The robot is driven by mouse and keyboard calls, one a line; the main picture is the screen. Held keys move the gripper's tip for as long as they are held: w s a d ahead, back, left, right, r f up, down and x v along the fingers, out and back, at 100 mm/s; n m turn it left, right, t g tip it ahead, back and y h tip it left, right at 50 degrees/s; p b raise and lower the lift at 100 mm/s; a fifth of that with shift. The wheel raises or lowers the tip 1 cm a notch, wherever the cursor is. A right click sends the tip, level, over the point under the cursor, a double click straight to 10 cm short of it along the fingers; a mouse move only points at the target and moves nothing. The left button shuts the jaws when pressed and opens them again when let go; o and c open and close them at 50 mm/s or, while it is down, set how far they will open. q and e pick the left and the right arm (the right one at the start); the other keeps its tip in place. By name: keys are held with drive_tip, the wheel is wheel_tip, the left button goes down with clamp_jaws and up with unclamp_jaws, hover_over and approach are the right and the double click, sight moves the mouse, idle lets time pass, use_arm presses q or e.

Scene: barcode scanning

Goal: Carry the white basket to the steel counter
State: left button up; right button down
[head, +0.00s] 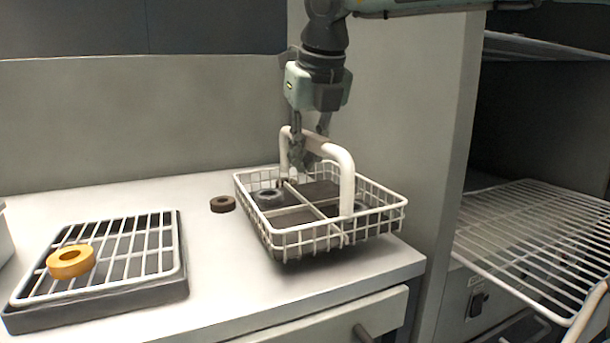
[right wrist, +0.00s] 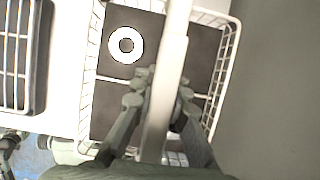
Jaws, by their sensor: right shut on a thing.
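The white wire basket (head: 322,238) is at the right end of a white worktop (head: 225,285), upright, resting on it or just above it; I cannot tell which. It has dividers, dark floor panels and a tall white handle (head: 347,185) with a tan grip. I cannot identify a steel counter.
A dark ring (head: 222,204) lies left of the basket. An orange ring (head: 71,261) sits on a wire rack over a dark tray (head: 110,307) at the left. A grey wall post (head: 445,150) stands close right of the basket, with a wire shelf (head: 530,235) beyond it.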

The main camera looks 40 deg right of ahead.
sight(312, 135)
wheel_tip(312, 135, down, 3)
drive_tip(key=shift+f, duration=0.15)
drive_tip(key=c, duration=1.5)
unclamp_jaws()
drive_tip(key=v, duration=1.2)
